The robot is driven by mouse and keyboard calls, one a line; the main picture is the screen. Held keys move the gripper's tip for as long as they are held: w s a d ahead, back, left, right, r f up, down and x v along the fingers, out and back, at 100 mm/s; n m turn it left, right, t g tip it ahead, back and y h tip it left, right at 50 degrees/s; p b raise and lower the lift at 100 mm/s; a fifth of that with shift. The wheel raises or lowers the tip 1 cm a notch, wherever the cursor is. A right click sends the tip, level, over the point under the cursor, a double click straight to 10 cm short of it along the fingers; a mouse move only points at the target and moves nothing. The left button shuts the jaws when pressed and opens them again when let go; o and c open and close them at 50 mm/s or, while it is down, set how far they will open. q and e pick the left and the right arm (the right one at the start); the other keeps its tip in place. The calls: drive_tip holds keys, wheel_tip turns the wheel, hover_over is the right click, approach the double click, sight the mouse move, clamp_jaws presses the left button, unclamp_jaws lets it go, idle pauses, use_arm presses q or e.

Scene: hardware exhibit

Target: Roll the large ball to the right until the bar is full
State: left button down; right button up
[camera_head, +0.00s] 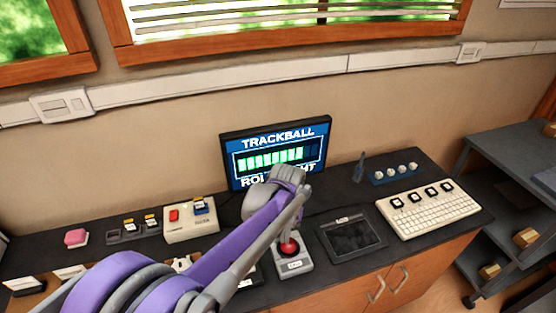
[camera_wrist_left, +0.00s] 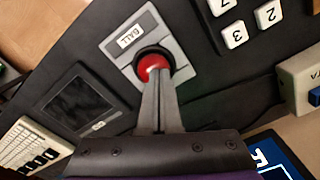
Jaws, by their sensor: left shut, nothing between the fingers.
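The large red ball (camera_head: 289,249) sits in a grey housing labelled BALL on the counter; it also shows in the wrist view (camera_wrist_left: 152,64). My left gripper (camera_head: 289,236) reaches down to it from above, its wrist hiding part of the screen. In the wrist view the left fingers (camera_wrist_left: 156,84) are shut together, empty, with their tips at the ball and seemingly touching it. The monitor (camera_head: 275,150) reads TRACKBALL above a bar (camera_head: 270,159) of green segments. The bar is lit over most of its length, with a dark part at its right end. My right gripper is not in view.
A dark tablet (camera_head: 350,237) and a white keyboard (camera_head: 430,212) lie right of the ball. A cream box with a red button (camera_head: 174,215) stands to the left. A row of knobs (camera_head: 393,173) is at the back right. A grey shelf cart (camera_head: 500,160) stands beyond the counter.

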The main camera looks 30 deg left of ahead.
use_arm(q)
drive_tip(key=shift+f, duration=0.2)
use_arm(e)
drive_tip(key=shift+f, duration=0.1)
use_arm(q)
drive_tip(key=shift+w+d, duration=0.35)
drive_tip(key=shift+w, duration=0.05)
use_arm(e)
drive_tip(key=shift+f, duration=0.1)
use_arm(q)
drive_tip(key=shift+r, duration=0.1)
idle(0.4)
drive_tip(key=shift+r, duration=0.6)
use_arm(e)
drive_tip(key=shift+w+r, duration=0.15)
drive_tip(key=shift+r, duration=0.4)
use_arm(q)
drive_tip(key=shift+r+p, duration=0.1)
drive_tip(key=shift+p, duration=0.25)
wheel_tip(320, 180, up, 6)
drive_tip(key=p, duration=0.3)
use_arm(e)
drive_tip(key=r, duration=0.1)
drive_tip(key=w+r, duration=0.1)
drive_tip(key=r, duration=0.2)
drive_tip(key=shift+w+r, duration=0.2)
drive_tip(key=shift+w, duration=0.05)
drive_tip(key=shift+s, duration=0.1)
use_arm(q)
drive_tip(key=shift+s, duration=0.1)
